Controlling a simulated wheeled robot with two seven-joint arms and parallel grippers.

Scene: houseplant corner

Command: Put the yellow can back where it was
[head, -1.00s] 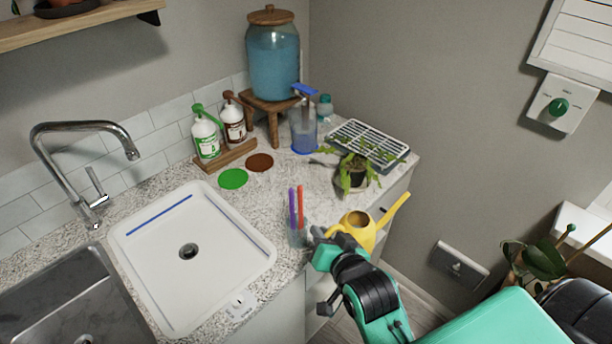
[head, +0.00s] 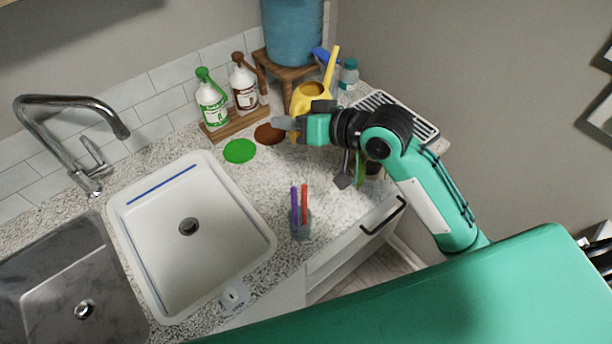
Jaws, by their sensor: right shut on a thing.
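The yellow can (head: 309,96), a small watering can with a long spout pointing up and to the right, is at the back of the counter in the head view. It shows in front of the wooden dispenser stand. My right gripper (head: 288,130) is shut on it, and the gripper and wrist cover its lower part. Whether the can touches the counter is hidden. A brown disc (head: 268,134) lies just left of the gripper, and a green disc (head: 240,150) lies further left. My left gripper is not in view.
Green-capped (head: 211,105) and brown-capped (head: 244,85) bottles stand on a wooden tray left of the can. A teal-capped bottle (head: 348,78) and white rack (head: 412,117) are to the right. A pen cup (head: 300,224) stands near the front edge, beside the white basin (head: 150,222).

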